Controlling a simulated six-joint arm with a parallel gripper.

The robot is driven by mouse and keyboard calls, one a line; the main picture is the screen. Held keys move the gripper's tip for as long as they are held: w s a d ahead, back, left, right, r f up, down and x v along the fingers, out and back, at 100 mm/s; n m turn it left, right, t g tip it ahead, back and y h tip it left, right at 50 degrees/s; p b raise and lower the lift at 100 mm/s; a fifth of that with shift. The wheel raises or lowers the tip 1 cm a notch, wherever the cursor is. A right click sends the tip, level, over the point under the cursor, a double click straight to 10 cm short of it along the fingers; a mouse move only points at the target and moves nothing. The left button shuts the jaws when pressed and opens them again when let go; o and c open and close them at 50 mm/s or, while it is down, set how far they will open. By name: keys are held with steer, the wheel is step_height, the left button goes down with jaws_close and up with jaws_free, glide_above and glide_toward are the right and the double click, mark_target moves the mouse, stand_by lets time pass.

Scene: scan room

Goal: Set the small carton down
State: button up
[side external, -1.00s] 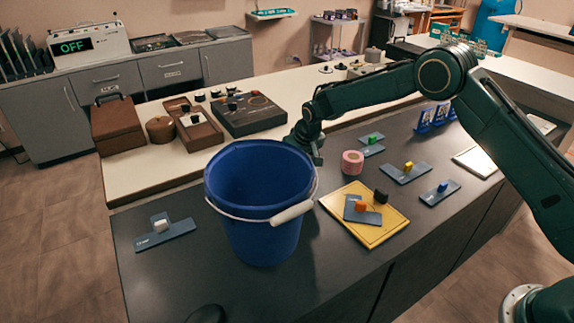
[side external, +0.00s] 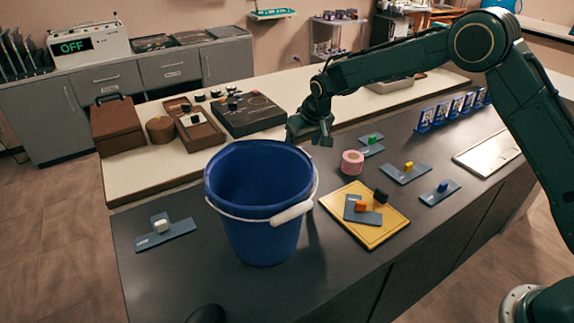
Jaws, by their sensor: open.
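My gripper (side external: 309,135) is open, with its fingers spread, above the counter just behind the right rim of a blue bucket (side external: 262,225). I see nothing held between the fingers. No small carton can be clearly made out; the bucket hides part of the counter behind it, and its inside floor is out of sight. The bucket stands upright with its white-gripped handle hanging at the front.
A pink roll (side external: 352,162) stands right of the gripper. A yellow board (side external: 388,228) carries an orange block and a black block. Grey plates with small blocks lie around, including a white block (side external: 162,226). A brown case (side external: 118,128) sits on the pale rear counter.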

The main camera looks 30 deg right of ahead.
steer(key=shift+v, duration=2.3)
steer(key=s+d+r, duration=0.3)
steer(key=s+r, duration=0.5)
steer(key=s, duration=0.2)
steer(key=s+d+r, duration=0.3)
steer(key=s+r, duration=0.5)
steer(key=s, duration=0.2)
steer(key=s+d+f+t, duration=0.1)
steer(key=s+d, duration=0.1)
steer(key=s, duration=2.1)
